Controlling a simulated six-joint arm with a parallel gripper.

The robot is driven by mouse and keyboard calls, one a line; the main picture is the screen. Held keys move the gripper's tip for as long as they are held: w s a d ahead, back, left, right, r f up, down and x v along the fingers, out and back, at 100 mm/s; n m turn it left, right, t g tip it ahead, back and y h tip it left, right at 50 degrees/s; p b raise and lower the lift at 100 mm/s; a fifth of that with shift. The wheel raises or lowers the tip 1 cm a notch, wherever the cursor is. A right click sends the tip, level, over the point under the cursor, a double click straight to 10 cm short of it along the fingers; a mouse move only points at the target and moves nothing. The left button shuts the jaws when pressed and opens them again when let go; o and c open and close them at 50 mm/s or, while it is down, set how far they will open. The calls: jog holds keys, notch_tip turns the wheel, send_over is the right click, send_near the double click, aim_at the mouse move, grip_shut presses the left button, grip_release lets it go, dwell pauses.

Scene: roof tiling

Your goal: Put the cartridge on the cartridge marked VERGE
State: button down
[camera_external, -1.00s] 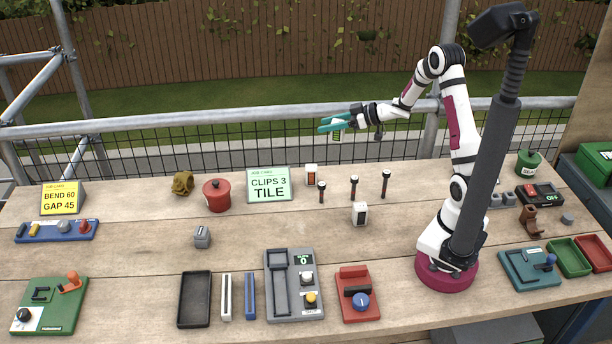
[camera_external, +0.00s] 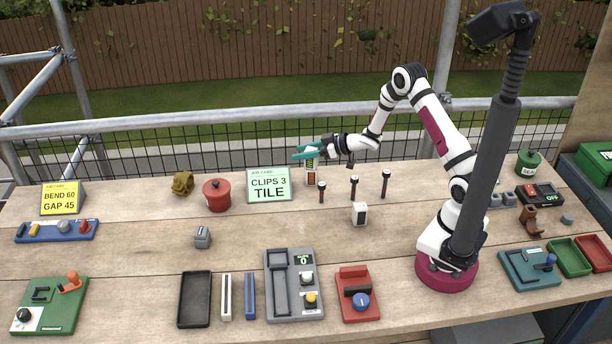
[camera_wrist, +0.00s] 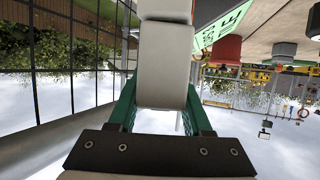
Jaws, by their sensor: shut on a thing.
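My gripper (camera_external: 308,153) has teal fingers and is shut on a pale cartridge (camera_wrist: 163,70). The held cartridge, with a greenish face in the outside view (camera_external: 311,163), is upright at the back of the bench. Directly below it stands another cartridge (camera_external: 311,179), white with an orange-red face. The two line up closely; I cannot tell whether they touch. A third cartridge (camera_external: 360,213), white with a dark face, stands nearer the front. The lettering on the cartridges is too small to read, so I cannot tell which is marked VERGE.
A green sign (camera_external: 269,185) reading CLIPS 3 TILE stands just left of the cartridges. Black posts (camera_external: 354,187) stand to their right. A red pot (camera_external: 216,195) is farther left.

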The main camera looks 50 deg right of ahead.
jog(key=shift+c, duration=1.7)
grip_release()
jog(key=shift+f, duration=0.1)
jog(key=s+d+r+m+g+h, duration=0.3)
jog(key=s+r+m+h, duration=0.15)
jog(key=s, duration=0.55)
jog(key=s+d+r+m+g+h, duration=0.3)
jog(key=s+r, duration=0.3)
jog(key=s, duration=0.4)
jog(key=s+a+r+m+g+y, duration=0.1)
jog(key=s+a+g+y, duration=0.1)
jog(key=s+a, duration=0.5)
jog(key=s+a+r+m+g+y, duration=0.1)
jog(key=s+a+g, duration=0.3)
jog(key=s, duration=1)
jog(key=a+y, duration=0.1)
jog(key=a, duration=0.2)
jog(key=shift+s+a+r+m+g, duration=0.2)
jog(key=shift+a+r+m+g, duration=0.1)
jog(key=shift+a+m, duration=0.1)
